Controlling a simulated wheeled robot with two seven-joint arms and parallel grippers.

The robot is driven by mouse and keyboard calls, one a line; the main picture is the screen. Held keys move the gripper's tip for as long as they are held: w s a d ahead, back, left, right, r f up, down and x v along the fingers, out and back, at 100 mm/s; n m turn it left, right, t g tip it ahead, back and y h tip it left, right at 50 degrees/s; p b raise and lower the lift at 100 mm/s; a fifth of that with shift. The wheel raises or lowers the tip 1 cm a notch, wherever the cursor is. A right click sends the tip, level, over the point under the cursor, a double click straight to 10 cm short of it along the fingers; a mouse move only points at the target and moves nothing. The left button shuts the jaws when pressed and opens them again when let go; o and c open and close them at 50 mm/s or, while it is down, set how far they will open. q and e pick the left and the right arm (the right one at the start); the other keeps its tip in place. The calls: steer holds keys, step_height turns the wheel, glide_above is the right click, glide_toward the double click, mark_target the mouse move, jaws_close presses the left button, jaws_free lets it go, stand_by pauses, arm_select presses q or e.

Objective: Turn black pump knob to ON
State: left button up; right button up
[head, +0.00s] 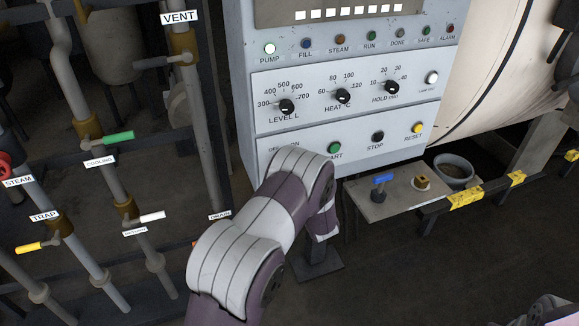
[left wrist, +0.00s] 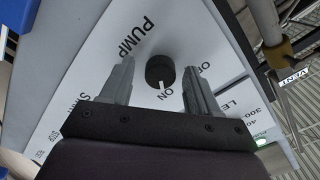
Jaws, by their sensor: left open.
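The black pump knob (left wrist: 160,70) shows in the left wrist view on the pale panel, next to the word PUMP. Its white mark points down in the picture, at the ON label (left wrist: 165,92); the OFF label (left wrist: 203,68) is to the right, partly behind a finger. My left gripper (left wrist: 159,66) is open, with its fingers on either side of the knob and a visible gap on both sides. In the head view my left arm hides the knob and gripper; only the OFF and ON lettering shows beside it.
The control panel (head: 262,126) also carries LEVEL (head: 287,107), HEAT (head: 343,96) and HOLD knobs (head: 393,87), and green START (head: 334,148), black STOP (head: 377,136) and yellow RESET buttons (head: 417,128). Pipes with valve handles stand at left. A small shelf (head: 395,203) is at right.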

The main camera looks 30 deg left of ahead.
arm_select(q)
steer(key=v, duration=1.2)
steer(key=shift+d+b, duration=0.15)
steer(key=shift+b, duration=0.15)
steer(key=shift+s, duration=0.15)
